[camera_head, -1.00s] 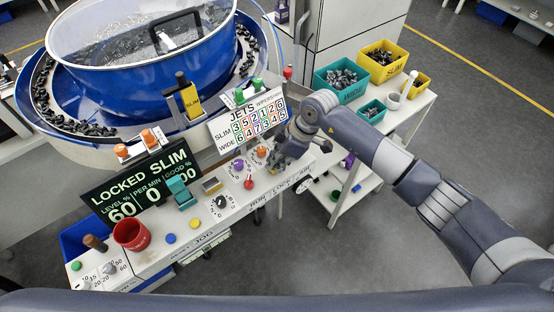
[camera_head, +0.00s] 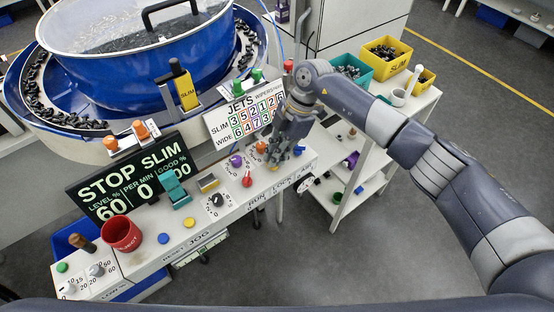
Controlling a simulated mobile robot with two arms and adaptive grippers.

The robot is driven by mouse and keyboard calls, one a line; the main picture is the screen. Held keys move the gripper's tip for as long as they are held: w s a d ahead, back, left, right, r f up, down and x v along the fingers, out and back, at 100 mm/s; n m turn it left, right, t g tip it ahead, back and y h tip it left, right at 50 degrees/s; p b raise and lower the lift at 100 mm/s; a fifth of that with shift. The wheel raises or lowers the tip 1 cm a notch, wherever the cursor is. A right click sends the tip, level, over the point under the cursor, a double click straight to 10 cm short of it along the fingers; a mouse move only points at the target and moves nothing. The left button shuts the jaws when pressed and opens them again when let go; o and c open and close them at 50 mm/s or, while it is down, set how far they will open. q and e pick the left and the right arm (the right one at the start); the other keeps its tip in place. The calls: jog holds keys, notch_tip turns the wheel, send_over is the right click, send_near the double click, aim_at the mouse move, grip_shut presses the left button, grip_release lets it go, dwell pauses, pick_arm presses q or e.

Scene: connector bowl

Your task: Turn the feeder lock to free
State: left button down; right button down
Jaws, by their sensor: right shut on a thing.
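My right gripper (camera_head: 278,157) reaches down onto the right part of the white console (camera_head: 205,222). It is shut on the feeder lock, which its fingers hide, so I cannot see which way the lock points. A label with the word LOCK (camera_head: 281,186) is on the console's front edge below the gripper. The black display (camera_head: 130,180) reads STOP SLIM, with 60 as level and 0 per minute. My left gripper is not in view.
Left of the gripper are a red knob (camera_head: 247,179), a black dial (camera_head: 216,200), a yellow button (camera_head: 189,222) and a red cup (camera_head: 122,234). The white JETS board (camera_head: 243,117) stands close behind. The blue feeder bowl (camera_head: 135,75) is at the back left.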

jog(key=n+b, duration=0.2)
jog(key=n+g+h+b, duration=0.1)
jog(key=n+b, duration=0.3)
jog(key=shift+w+a+f+g+h+b, duration=0.2)
jog(key=shift+w+a+g+h+b, duration=0.1)
jog(key=shift+h, duration=0.1)
jog(key=shift+a+r+n+g+h+b, duration=0.15)
jog(key=shift+n+h+b, duration=0.25)
jog(key=shift+n+b, duration=0.6)
jog(key=shift+d+r+n+g+h+b, duration=0.15)
jog(key=shift+n+h+b, duration=0.25)
jog(key=shift+n+b, duration=0.55)
jog(key=shift+a+f+n, duration=0.1)
jog(key=shift+n, duration=0.15)
jog(key=c, duration=1.7)
grip_release()
jog(key=shift+v, duration=3.75)
